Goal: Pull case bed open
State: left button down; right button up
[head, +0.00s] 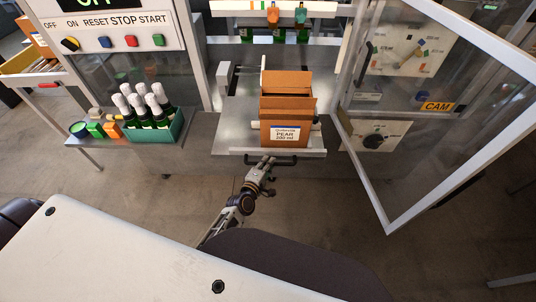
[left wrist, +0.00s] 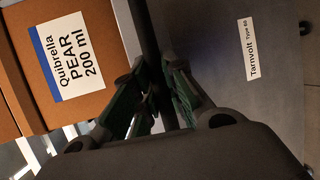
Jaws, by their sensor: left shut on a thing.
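The case bed (head: 236,139) is a flat grey metal plate sticking out at the front of the machine. An open brown cardboard case (head: 285,112) labelled PEAR 200 ml stands upright on it. A dark bar handle (head: 287,162) runs along the bed's front edge. My left gripper (head: 264,164) reaches up to this handle from below and is shut on it. In the left wrist view, the green-padded fingers (left wrist: 157,88) close around the dark handle (left wrist: 146,28), with the labelled case (left wrist: 65,50) at left. My right gripper is out of view.
A glass door (head: 415,130) in a metal frame stands open to the right. At left, a side shelf (head: 90,141) holds a green crate (head: 170,131) of white-topped bottles and coloured blocks. The floor before the bed is clear around my arm.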

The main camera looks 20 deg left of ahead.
pick_arm(q)
jog(key=shift+s+d+f, duration=0.1)
jog(key=shift+s+d, duration=0.15)
jog(key=shift+s, duration=0.55)
jog(key=c, duration=1.7)
grip_release()
jog(key=shift+v, duration=5.95)
jog(key=shift+d, duration=0.1)
